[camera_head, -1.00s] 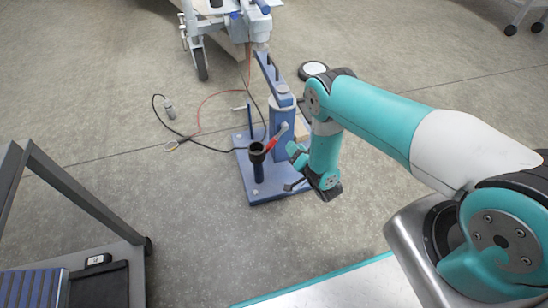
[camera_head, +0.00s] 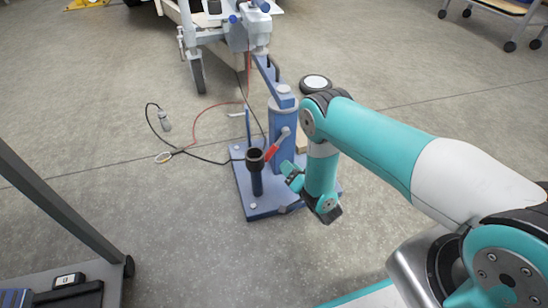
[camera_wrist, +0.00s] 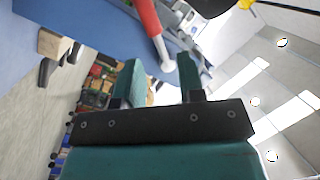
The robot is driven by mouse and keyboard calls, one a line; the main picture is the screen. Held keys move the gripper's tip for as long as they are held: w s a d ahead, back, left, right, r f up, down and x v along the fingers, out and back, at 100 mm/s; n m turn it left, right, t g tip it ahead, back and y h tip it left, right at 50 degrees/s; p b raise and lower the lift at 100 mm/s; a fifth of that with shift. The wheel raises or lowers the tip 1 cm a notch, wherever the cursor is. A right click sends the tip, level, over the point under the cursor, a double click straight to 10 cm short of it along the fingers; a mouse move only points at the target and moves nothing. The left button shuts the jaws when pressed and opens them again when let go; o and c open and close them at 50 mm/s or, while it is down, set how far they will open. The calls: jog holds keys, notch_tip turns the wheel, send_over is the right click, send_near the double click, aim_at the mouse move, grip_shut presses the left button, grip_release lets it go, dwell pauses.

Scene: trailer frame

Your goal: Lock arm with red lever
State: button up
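The red lever (camera_head: 273,151) is on the blue stand (camera_head: 283,122), slanting from a grey end near the post down toward a black cup-topped post (camera_head: 255,160). In the wrist view the red lever (camera_wrist: 146,16) comes in from the top and ends in a pale rounded tip (camera_wrist: 167,62). The swinging arm (camera_head: 270,80) runs from the stand's top toward the trailer. My gripper (camera_head: 291,178) is low beside the stand, just right of the lever. In the wrist view its two teal fingers (camera_wrist: 160,72) are apart, with the pale tip showing between them; contact cannot be told.
The blue base plate (camera_head: 262,208) lies on the concrete floor. A trailer (camera_head: 215,35) stands behind it. Cables and a plug (camera_head: 164,122) lie left on the floor. A round wheel-like disc (camera_head: 315,83) is behind my arm. A dark-framed cart (camera_head: 60,205) is at left.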

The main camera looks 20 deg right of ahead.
aim_at(272, 150)
jog(key=b+x, duration=0.3)
jog(key=x, duration=0.2)
jog(key=f+b+x, duration=0.1)
jog(key=b+x, duration=0.1)
jog(key=x, duration=0.1)
jog(key=shift+b, duration=0.35)
jog(key=shift+w+a+r+b, duration=0.2)
jog(key=shift+w+b, duration=0.35)
jog(key=shift+b, duration=0.2)
jog(key=shift+w+r, duration=0.25)
